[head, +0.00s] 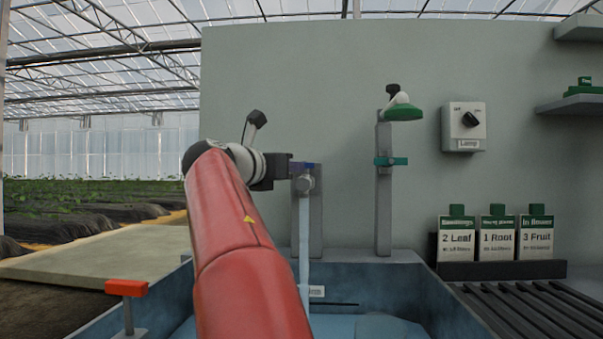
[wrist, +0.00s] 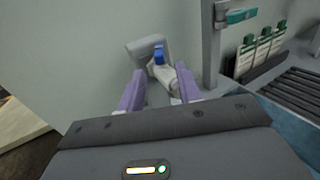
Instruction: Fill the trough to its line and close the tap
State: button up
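My gripper (wrist: 159,70) is open, with its two purple fingers apart on either side of the tap. The tap (wrist: 172,82) has a grey-white body and a blue handle (wrist: 158,54), which shows just beyond the fingertips; I cannot tell whether they touch it. In the head view the tap (head: 304,184) is partly hidden by my gripper. A pale vertical column, seemingly running water (head: 304,240), drops from it into the blue trough (head: 420,290). Light blue water (head: 350,326) covers the trough bottom, below a dark line (head: 335,304) on the back wall. My arm hides part of the trough.
A post with a green lever (head: 390,161) and a green shower-like head (head: 403,113) stands right of the tap. A lamp switch box (head: 463,127) is on the wall. Several labelled packs (head: 497,240) stand behind a slatted rack (head: 530,305). A red-topped post (head: 127,288) is at left.

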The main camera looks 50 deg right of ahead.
jog(key=x, duration=0.6)
jog(key=shift+w+p, duration=0.1)
jog(key=shift+p, duration=0.2)
jog(key=shift+c, duration=0.4)
grip_shut()
